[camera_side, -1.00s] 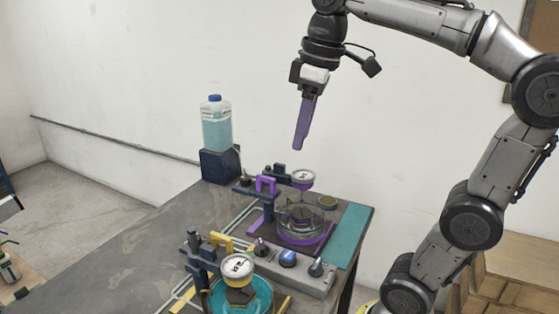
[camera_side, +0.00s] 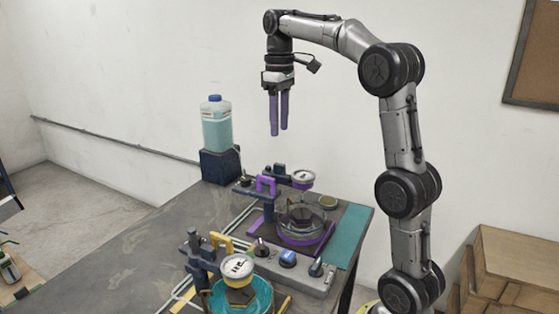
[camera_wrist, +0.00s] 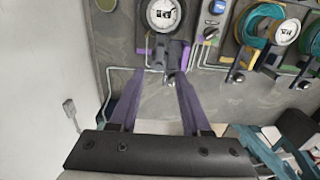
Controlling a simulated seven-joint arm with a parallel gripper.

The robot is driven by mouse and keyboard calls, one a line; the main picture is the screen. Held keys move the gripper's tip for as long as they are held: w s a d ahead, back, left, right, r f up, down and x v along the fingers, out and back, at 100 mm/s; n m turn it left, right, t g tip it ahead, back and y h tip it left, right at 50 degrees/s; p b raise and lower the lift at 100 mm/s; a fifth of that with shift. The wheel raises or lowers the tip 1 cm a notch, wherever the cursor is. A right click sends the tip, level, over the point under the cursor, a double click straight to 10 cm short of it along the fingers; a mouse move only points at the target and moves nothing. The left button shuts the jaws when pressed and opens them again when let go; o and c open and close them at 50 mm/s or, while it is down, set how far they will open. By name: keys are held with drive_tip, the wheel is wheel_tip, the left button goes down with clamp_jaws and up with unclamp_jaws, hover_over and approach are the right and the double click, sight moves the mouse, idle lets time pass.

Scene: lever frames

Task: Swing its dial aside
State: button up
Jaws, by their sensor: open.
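A white-faced round dial (camera_side: 303,178) on a dark arm stands over a clear dish (camera_side: 301,222) on a purple base, beside a purple handle (camera_side: 265,185). A second white dial (camera_side: 238,268) sits over a teal dish (camera_side: 262,292) near a yellow handle (camera_side: 221,241). In the wrist view the first dial (camera_wrist: 163,14) is top centre and the second dial (camera_wrist: 285,31) is to the right. My gripper (camera_side: 279,131) has purple fingers pointing down, open and empty, above the purple-handled station and apart from it. The fingers (camera_wrist: 161,73) also show spread in the wrist view.
A bottle of teal liquid (camera_side: 216,124) on a dark block stands at the table's back corner. A control box (camera_side: 288,258) with knobs lies between the stations. Bare tabletop (camera_side: 120,240) lies to the left.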

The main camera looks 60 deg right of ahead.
sight(279, 164)
wheel_tip(279, 164, down, 10)
drive_tip(key=shift+f, duration=0.15)
drive_tip(key=shift+c, duration=0.3)
clamp_jaws()
idle(1.4)
